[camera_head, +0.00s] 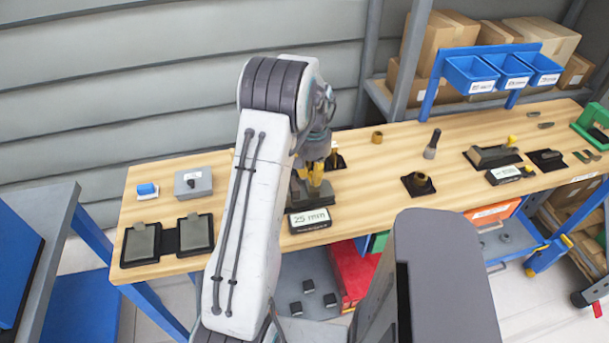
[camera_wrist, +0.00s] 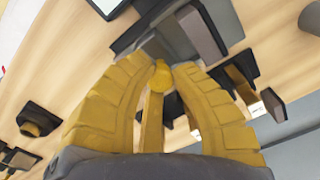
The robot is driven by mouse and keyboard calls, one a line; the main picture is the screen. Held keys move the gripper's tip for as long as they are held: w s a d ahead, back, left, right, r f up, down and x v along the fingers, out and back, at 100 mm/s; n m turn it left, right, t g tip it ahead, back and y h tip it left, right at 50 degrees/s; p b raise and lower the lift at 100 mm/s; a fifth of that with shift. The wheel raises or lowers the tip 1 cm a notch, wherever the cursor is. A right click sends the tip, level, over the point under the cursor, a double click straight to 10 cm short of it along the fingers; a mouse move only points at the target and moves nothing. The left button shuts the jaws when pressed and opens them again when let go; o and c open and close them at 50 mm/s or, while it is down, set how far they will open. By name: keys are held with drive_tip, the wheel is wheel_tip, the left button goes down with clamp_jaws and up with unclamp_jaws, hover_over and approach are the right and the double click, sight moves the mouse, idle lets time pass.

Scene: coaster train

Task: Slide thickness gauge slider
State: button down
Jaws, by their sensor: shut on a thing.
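The thickness gauge (camera_head: 298,198) stands near the table's front edge, behind a label reading "25 mm" (camera_head: 310,220). My gripper (camera_head: 314,180), with yellow fingers, is down at the gauge. In the wrist view, my gripper (camera_wrist: 168,68) is shut on the slider's yellow knob (camera_wrist: 161,78), which shows between the fingertips. The gauge's grey blocks and dark base (camera_wrist: 200,33) lie just beyond the fingertips. My arm and fingers hide part of the gauge in the head view, so the slider's exact position cannot be told.
A similar device with a yellow knob (camera_head: 492,156) stands farther right. A dark socket block (camera_head: 418,184) and a dark upright post (camera_head: 432,144) are between. Two dark trays (camera_head: 140,244) and a grey box (camera_head: 193,183) are left. Blue bins (camera_head: 470,74) hang behind.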

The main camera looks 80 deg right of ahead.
drive_tip(key=c, duration=1)
unclamp_jaws()
drive_tip(key=shift+f, duration=0.1)
drive_tip(key=shift+c, duration=0.2)
wheel_tip(320, 180, up, 12)
idle(0.4)
